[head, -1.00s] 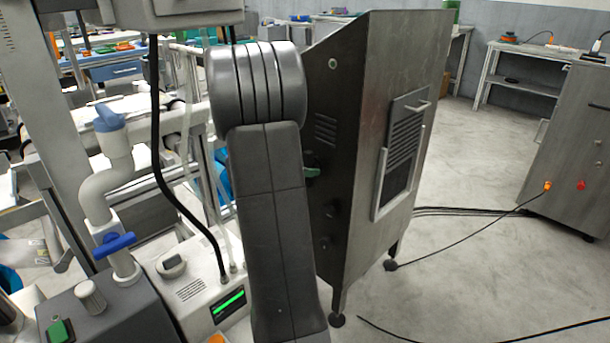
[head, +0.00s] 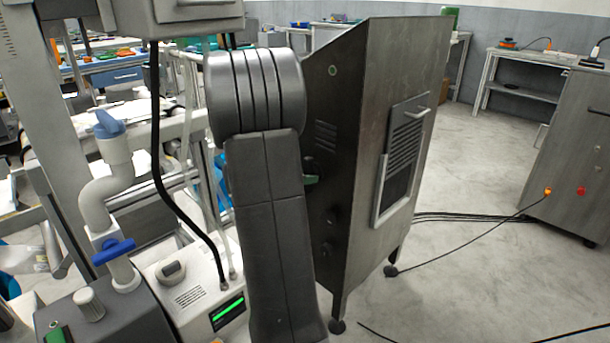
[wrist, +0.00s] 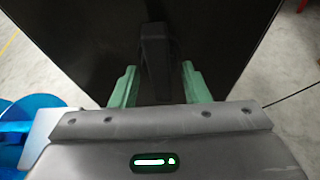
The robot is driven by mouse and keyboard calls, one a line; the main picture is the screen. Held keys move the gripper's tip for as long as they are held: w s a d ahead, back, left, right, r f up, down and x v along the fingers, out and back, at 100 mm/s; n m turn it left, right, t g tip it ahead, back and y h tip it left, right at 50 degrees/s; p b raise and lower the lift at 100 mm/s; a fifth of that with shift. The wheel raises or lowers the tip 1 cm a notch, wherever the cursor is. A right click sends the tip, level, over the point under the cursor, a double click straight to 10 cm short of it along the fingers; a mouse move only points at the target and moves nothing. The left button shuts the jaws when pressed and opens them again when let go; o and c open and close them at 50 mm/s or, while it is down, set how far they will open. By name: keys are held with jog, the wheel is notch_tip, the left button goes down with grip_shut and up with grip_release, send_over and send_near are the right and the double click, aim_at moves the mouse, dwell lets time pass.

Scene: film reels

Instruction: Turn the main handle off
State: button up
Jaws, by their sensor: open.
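The main handle (wrist: 154,50) is a dark, upright bar on the dark front of a metal cabinet (wrist: 100,28). In the wrist view, my gripper (wrist: 159,68) has its two green fingers apart, one on each side of the handle. Whether either finger touches it I cannot tell. In the head view, my arm hides most of the gripper. One green finger (head: 311,180) shows close to the front of the cabinet (head: 390,60), and the handle cannot be made out there.
Two dark knobs (head: 332,216) sit low on the cabinet front. A white machine with a green display (head: 228,312) and a pipe with a blue valve (head: 113,251) stand left of my arm.

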jog(key=p+v, duration=0.2)
jog(key=v, duration=0.4)
jog(key=shift+s+a, duration=0.2)
jog(key=shift+s, duration=0.05)
jog(key=b+x, duration=0.1)
jog(key=x, duration=0.6)
jog(key=shift+w+d+b, duration=0.2)
jog(key=shift+w+b, duration=0.05)
jog(key=shift+b, duration=0.15)
jog(key=shift+b, duration=0.45)
